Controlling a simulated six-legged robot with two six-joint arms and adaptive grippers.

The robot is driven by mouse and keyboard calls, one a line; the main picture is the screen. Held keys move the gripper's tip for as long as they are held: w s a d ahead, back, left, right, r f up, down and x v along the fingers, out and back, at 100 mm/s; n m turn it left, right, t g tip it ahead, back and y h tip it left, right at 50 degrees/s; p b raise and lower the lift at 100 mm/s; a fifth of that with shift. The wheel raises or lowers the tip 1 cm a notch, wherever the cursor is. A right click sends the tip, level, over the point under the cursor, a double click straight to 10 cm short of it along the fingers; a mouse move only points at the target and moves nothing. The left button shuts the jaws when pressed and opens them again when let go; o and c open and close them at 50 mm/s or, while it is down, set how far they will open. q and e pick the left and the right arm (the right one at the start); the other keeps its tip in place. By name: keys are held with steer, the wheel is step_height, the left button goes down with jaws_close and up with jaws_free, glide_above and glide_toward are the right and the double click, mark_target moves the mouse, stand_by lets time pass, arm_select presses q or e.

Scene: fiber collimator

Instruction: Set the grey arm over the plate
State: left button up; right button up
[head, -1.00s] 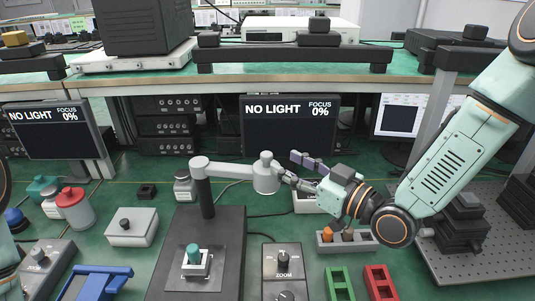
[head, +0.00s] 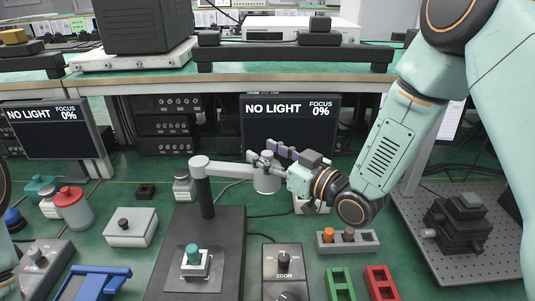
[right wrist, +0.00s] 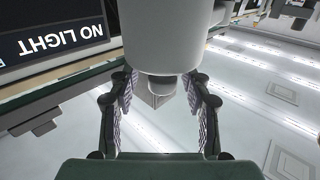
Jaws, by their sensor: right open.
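The grey arm (head: 230,171) reaches right from the top of a dark post (head: 206,198). Its free end carries a grey upright cylinder (head: 266,183), held off to the right of the dark base plate (head: 228,280). A small white square mount (head: 186,270) with a teal knob (head: 193,251) sits on that plate. My right gripper (head: 258,158) is at the cylinder's upper part. My left gripper is out of view.
Right of the plate are a ZOOM box (head: 283,262), a grey block with knobs (head: 347,241), a green holder (head: 340,284) and a red holder (head: 380,283). A grey box (head: 131,229) stands left. Monitors (head: 290,130) behind read NO LIGHT.

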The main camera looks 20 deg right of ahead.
steer(key=shift+s+a+r, duration=0.1)
steer(key=shift+s+r, duration=0.05)
steer(key=shift+s, duration=0.15)
steer(key=c, duration=0.5)
jaws_close()
steer(key=shift+w, duration=0.1)
